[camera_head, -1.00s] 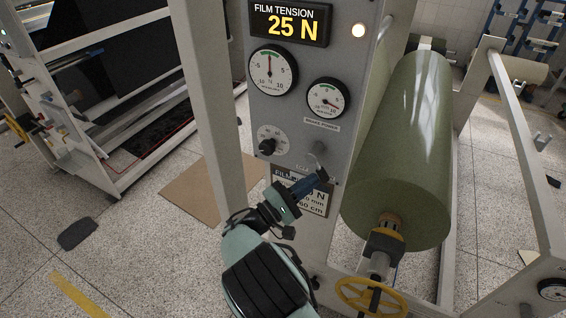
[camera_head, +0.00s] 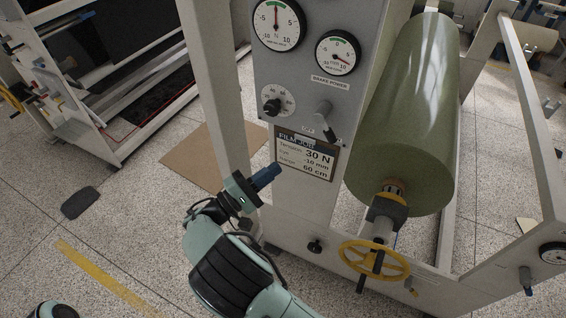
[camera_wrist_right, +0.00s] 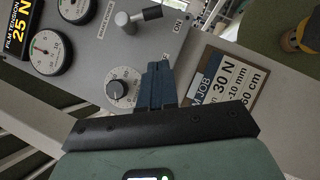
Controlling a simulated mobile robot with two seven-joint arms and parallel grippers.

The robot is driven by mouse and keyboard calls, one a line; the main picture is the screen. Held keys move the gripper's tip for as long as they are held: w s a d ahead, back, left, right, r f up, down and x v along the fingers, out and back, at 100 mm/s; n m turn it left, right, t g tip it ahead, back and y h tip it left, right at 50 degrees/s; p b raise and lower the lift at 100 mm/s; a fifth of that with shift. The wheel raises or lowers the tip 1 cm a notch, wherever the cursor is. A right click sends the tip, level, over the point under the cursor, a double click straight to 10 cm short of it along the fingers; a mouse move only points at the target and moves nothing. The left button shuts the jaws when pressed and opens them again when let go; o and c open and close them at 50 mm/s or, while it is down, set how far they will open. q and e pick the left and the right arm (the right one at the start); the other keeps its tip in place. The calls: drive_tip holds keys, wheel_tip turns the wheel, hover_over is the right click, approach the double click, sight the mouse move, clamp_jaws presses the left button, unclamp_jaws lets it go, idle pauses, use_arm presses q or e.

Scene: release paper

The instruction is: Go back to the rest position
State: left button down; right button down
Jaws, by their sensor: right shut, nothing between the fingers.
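My right gripper (camera_head: 268,174) is in front of the machine's grey control panel (camera_head: 297,75), low and to the left, beside the FILM JOB card (camera_head: 308,160). Its dark blue fingers are shut with nothing between them. They appear apart from the panel in the head view. In the right wrist view the closed fingers (camera_wrist_right: 158,86) point at the panel, overlapping the edge of the numbered dial (camera_wrist_right: 122,88). The dial (camera_head: 271,106) and the brake power switch (camera_head: 325,118) are free of the gripper. My left gripper is not in view.
A large green film roll (camera_head: 405,120) stands right of the panel, with a yellow handwheel (camera_head: 375,260) below it. A white frame post (camera_head: 222,90) rises left of the panel. Brown cardboard (camera_head: 190,155) and a dark mat (camera_head: 81,202) lie on open speckled floor.

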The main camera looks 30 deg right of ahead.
drive_tip(key=shift+s+a, duration=0.1)
drive_tip(key=shift+a, duration=0.1)
idle(0.4)
